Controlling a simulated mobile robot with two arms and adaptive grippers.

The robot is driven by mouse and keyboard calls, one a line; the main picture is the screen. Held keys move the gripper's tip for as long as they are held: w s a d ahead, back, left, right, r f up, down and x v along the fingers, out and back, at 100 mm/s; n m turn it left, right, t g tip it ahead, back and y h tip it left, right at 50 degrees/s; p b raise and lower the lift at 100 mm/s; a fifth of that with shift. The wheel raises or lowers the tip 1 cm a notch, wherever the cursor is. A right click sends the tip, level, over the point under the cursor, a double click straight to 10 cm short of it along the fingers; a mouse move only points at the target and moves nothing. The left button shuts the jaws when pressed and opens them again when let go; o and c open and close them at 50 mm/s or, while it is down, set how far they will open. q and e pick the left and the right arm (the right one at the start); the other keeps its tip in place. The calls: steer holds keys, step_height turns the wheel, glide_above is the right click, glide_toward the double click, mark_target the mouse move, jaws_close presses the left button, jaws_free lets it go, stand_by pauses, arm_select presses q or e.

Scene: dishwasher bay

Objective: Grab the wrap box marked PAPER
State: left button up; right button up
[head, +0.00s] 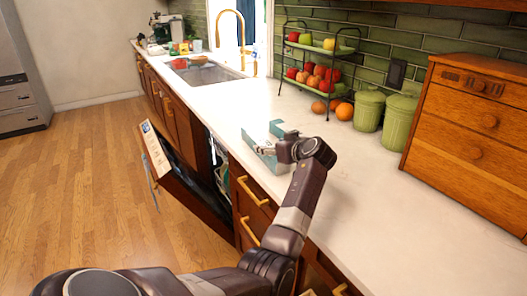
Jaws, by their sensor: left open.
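A teal and pale grey box (257,139) lies on the white counter near its front edge, in the middle of the head view. Its label is too small to read, so I cannot tell whether it says PAPER. My left gripper (268,151) is open at the box's near right side, with its fingers pointing left. It overlaps the box in the picture and hides part of it. I cannot tell whether they touch. My right gripper is not in view.
A two-tier fruit stand (318,90), green canisters (398,122) and a wooden drawer cabinet (470,130) stand along the back wall. A sink (205,72) lies farther left. The dishwasher door (156,152) is partly open below the counter. The counter's right front is clear.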

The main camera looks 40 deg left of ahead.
arm_select(q)
steer(key=shift+b+x, duration=0.3)
steer(key=shift+x, duration=0.55)
steer(key=shift+w+a+f, duration=0.15)
steer(key=shift+a+f, duration=0.05)
steer(key=shift+f, duration=0.1)
steer(key=shift+a+r, duration=0.1)
steer(key=shift+a, duration=0.05)
steer(key=c, duration=1.4)
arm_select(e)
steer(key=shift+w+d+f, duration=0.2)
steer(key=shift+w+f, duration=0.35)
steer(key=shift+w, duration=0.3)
